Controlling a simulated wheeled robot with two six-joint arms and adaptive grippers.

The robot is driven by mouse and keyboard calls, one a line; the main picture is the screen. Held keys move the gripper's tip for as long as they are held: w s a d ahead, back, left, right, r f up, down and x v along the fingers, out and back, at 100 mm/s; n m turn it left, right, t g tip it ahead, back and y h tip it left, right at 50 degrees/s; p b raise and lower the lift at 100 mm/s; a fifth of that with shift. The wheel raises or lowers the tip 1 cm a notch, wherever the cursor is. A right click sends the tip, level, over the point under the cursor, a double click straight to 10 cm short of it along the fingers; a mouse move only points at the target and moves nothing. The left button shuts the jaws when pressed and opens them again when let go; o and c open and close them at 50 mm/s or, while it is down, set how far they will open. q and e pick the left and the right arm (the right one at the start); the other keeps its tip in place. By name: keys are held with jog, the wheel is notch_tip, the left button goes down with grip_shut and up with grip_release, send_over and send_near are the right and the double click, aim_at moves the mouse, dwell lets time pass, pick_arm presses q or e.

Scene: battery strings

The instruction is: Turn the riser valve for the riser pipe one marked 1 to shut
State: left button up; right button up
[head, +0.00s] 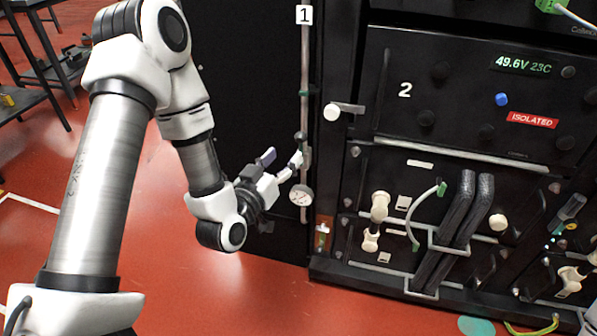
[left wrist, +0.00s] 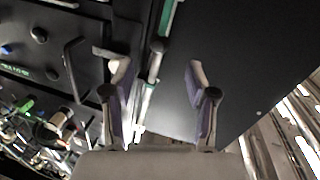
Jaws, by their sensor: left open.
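The riser pipe (head: 304,75) marked 1 runs upright along the black cabinet side, with its number label (head: 304,15) at the top. It has green bands and a round gauge (head: 301,196) low down. My left gripper (head: 283,158) is open beside the pipe, just above the gauge. In the left wrist view the pipe (left wrist: 152,88) passes between the open fingers (left wrist: 158,80), nearer the left one. A dark round knob (left wrist: 158,45) sits on it beyond the fingertips. I cannot tell clearly which part is the valve handle or its position. My right gripper is not in view.
A white-ended lever (head: 333,112) sticks out right of the pipe. The battery rack (head: 450,75) with panel 2, a red ISOLATED label (head: 532,120), cables and knobs fills the right. Dark benches (head: 40,50) stand far left. Red floor (head: 150,285) is open in front.

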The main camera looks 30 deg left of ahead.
aim_at(298, 141)
pick_arm(q)
jog(key=w, duration=0.7)
jog(key=shift+w+a+r+b, duration=0.15)
jog(key=shift+w+b, duration=0.25)
grip_shut()
